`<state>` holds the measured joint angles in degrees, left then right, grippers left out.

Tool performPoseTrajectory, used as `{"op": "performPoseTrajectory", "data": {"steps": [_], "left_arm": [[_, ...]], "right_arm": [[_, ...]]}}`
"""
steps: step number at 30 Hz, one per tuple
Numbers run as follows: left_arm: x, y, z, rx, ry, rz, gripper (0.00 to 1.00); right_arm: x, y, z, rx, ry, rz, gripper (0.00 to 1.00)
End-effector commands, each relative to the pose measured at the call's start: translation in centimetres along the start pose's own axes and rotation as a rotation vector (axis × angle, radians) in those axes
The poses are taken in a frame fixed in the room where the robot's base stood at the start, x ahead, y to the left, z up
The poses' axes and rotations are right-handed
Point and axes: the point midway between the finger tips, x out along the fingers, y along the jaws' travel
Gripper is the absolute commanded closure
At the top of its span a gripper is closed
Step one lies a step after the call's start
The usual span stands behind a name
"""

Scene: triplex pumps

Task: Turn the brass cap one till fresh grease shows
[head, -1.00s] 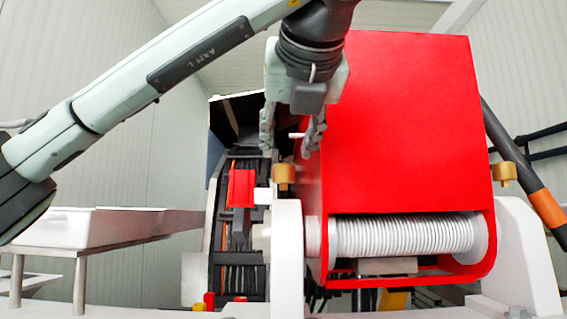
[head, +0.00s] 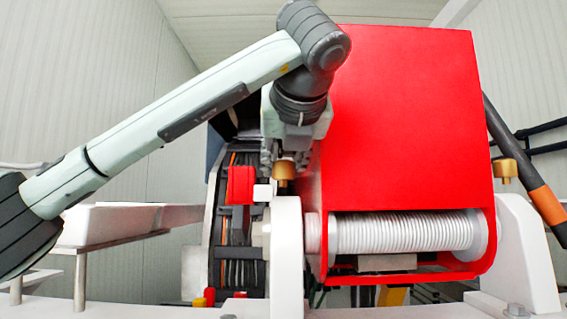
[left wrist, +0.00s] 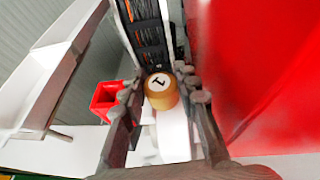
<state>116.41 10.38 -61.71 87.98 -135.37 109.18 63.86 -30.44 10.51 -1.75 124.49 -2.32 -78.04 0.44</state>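The brass cap one (head: 284,171) sits on top of the white rounded bearing block left of the red housing. In the left wrist view it is a gold cylinder (left wrist: 161,91) with a white top marked with a dark "1". My left gripper (head: 285,158) points down right above it, with its fingertips at about the cap's top. In the left wrist view the fingers (left wrist: 160,88) stand apart on both sides of the cap, the right one closer to it. I cannot tell whether either touches. No grease is visible. My right gripper is in neither view.
The tall red housing (head: 410,115) stands close at the gripper's right. A second brass cap (head: 504,171) sits at the far right. A small red box (head: 240,185) is just left of cap one, and a white tray (head: 110,223) stands farther left.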

Motion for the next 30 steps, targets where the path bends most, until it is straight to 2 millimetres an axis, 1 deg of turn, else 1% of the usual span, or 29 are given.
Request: {"op": "performPoseTrajectory", "data": {"steps": [1, 2, 3, 9, 11, 12, 17, 24, 26, 28, 30], "left_arm": [[0.0, 0.0, 0.0, 0.0, 0.0, 0.0, 0.94], [0.0, 0.0, 0.0, 0.0, 0.0, 0.0, 0.98], [0.0, 0.0, 0.0, 0.0, 0.0, 0.0, 0.99], [0.0, 0.1, 0.0, 0.005, -0.001, -0.017, 0.99], [0.1, 0.1, -0.1, 0.012, -0.001, -0.033, 0.99], [0.1, 0.1, -0.1, 0.017, -0.001, -0.046, 0.99], [0.1, 0.2, -0.2, 0.05, -0.002, -0.13, 0.99], [0.1, 0.2, -0.1, 0.126, -0.002, -0.319, 0.99], [0.1, 0.2, 0.0, 0.148, -0.003, -0.373, 0.99], [0.1, 0.2, 0.1, 0.173, -0.003, -0.435, 0.99], [0.1, 0.2, 0.2, 0.199, -0.003, -0.495, 0.99]], "right_arm": [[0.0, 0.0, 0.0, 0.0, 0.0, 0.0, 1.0], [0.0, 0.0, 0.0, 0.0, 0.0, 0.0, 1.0], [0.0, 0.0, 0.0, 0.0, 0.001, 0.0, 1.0], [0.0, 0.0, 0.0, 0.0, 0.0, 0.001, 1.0], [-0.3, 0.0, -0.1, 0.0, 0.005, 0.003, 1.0], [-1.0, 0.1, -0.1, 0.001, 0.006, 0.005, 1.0], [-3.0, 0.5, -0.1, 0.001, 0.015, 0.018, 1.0], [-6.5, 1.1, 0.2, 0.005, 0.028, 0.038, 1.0], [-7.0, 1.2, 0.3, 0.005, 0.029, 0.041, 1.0], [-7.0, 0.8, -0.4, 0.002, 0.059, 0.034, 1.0], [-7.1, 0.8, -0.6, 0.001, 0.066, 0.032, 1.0]]}}
